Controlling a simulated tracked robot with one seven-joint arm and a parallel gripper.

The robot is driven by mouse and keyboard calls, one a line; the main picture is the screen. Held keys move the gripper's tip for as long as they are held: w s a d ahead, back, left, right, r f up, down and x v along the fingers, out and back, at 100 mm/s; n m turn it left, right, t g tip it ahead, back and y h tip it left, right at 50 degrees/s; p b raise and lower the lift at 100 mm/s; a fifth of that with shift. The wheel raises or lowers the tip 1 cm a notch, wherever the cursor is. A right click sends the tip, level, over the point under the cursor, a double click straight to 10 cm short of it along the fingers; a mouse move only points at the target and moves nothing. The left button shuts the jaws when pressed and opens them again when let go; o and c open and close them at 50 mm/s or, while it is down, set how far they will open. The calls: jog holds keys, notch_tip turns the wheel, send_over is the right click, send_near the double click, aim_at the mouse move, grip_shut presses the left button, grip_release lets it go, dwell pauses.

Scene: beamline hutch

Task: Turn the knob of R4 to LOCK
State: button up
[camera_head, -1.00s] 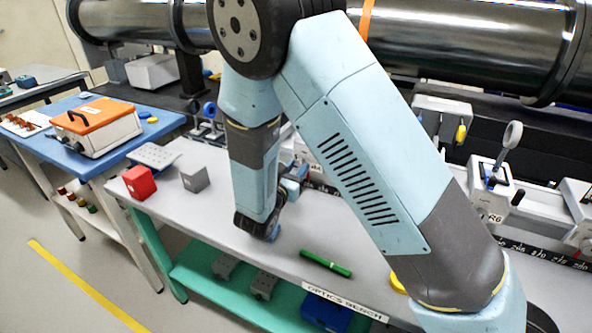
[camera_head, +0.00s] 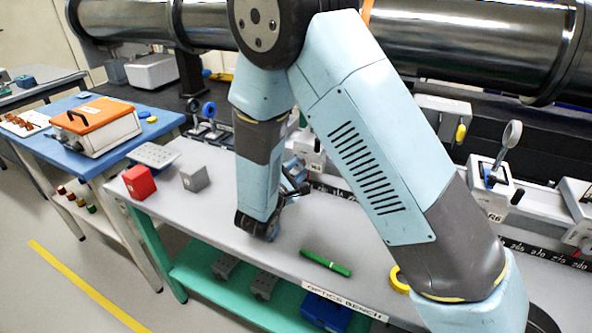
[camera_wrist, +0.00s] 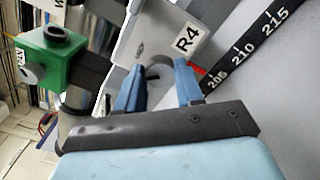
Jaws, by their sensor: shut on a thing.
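In the wrist view the white R4 carriage (camera_wrist: 150,42) carries a tilted R4 label (camera_wrist: 186,40). A grey rounded knob (camera_wrist: 158,70) shows on it between the two blue fingers of my gripper (camera_wrist: 158,78). The gripper is shut on this knob, with one finger on each side. A small red mark (camera_wrist: 198,69) shows beside the right finger. I cannot read a LOCK mark or the knob's setting. In the head view my arm partly hides my gripper (camera_head: 298,178) and the carriage behind it, at the rail.
A green block (camera_wrist: 50,58) stands left of the carriage in the wrist view. A black scale strip (camera_wrist: 240,48) runs at right. The R6 carriage (camera_head: 490,190) stands at right.

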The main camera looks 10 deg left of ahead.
jog(key=m, duration=0.4)
jog(key=shift+d+f, duration=0.1)
jog(key=shift+s+f+m, duration=0.1)
jog(key=shift+m, duration=2)
jog(key=o, duration=1)
jog(key=shift+o, duration=0.2)
jog(key=v, duration=1.3)
jog(key=shift+s+a, duration=0.2)
jog(key=shift+s, duration=0.1)
jog(key=shift+s, duration=0.1)
